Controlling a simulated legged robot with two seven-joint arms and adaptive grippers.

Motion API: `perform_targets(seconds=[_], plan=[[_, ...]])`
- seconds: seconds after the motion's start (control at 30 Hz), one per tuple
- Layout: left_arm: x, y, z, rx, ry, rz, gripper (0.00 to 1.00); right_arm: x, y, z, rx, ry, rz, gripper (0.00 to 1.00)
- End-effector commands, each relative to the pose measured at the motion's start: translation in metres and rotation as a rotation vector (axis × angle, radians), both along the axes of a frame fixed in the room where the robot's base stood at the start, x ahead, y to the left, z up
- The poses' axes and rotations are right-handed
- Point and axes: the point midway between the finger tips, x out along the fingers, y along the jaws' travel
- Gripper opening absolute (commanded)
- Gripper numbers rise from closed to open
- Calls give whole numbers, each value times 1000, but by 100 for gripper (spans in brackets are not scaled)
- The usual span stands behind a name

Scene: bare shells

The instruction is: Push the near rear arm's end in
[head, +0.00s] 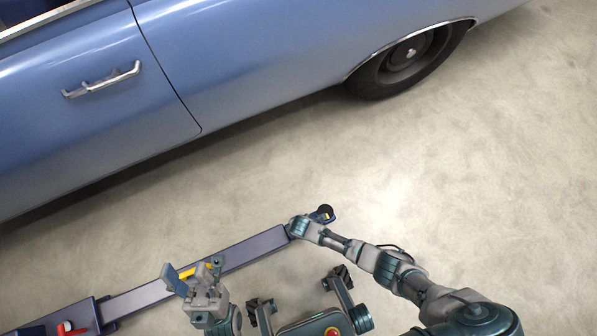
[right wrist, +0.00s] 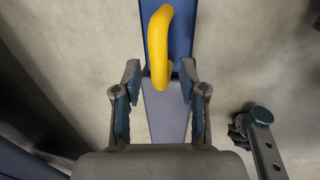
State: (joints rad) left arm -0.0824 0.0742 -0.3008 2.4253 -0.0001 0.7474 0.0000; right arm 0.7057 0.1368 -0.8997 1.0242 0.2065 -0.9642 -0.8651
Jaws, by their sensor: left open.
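The near rear arm is a long grey-blue beam (head: 245,250) low over the floor, running up to the right beside the blue car. Its end (head: 325,213) carries a dark round pad with a bit of yellow. My right gripper (head: 298,228) is at the beam's outer part, close to this end. In the right wrist view its fingers (right wrist: 160,85) are open, with a yellow handle (right wrist: 158,40) between and ahead of them; the fingers stand clear of it on both sides. My left gripper (head: 193,276) is open near the beam's middle, beside a yellow piece (head: 190,271); contact cannot be told.
The blue car (head: 260,50) fills the upper left, with its wheel (head: 410,55) at the upper right. A dark blue base part with a red piece (head: 68,328) is at the lower left. The pale floor (head: 500,170) is clear to the right.

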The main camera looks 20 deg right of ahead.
Motion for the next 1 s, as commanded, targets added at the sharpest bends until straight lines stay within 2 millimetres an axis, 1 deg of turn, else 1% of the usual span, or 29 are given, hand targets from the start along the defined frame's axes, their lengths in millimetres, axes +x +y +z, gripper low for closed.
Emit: perform_targets(seconds=[0.27, 0.37, 0.43, 0.57, 0.8, 0.9, 1.0], plan=[[-2, 1, 1, 0, -2, 2, 48, 1, -3, 1, -5, 0, -2, 43], [-4, 1, 2, 1, -3, 2, 48, 0, -4, 5, -6, -1, -2, 43], [-3, 1, 2, 1, -3, 2, 48, -1, -4, 12, -6, -2, -2, 43], [-3, 0, 2, 0, -3, 1, 48, -5, -5, 32, -6, -2, -2, 43], [-3, 0, 2, 0, -3, 1, 48, -14, -3, 81, -3, -2, -1, 43], [-3, 0, 2, 0, -3, 1, 48, -18, -4, 97, -5, -1, -1, 43], [-3, 0, 2, 0, -3, 1, 48, -20, -3, 109, -4, 0, 0, 43]])
